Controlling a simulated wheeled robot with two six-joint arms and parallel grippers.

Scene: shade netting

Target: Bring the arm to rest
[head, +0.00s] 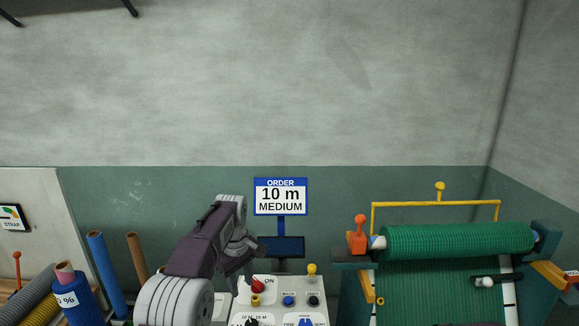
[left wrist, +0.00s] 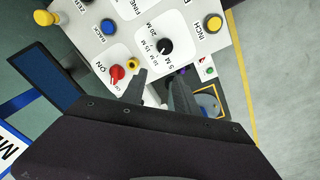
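My left arm (head: 205,240) reaches in from the lower left, and its gripper (head: 242,284) points down over the left part of a white control panel (head: 275,292). In the left wrist view the two dark fingers of this gripper (left wrist: 157,74) stand apart with nothing between them. They are near a red ON/OFF knob (left wrist: 117,72) and a black length dial (left wrist: 166,46). I cannot tell whether a fingertip touches the panel. My right gripper is not in view.
A blue-framed order sign (head: 280,196) reading 10 m MEDIUM stands behind a dark screen (head: 284,246). A green net roll (head: 458,240) sits on a machine at right. Several coloured rolls (head: 106,272) stand at left. The space above the sign is clear.

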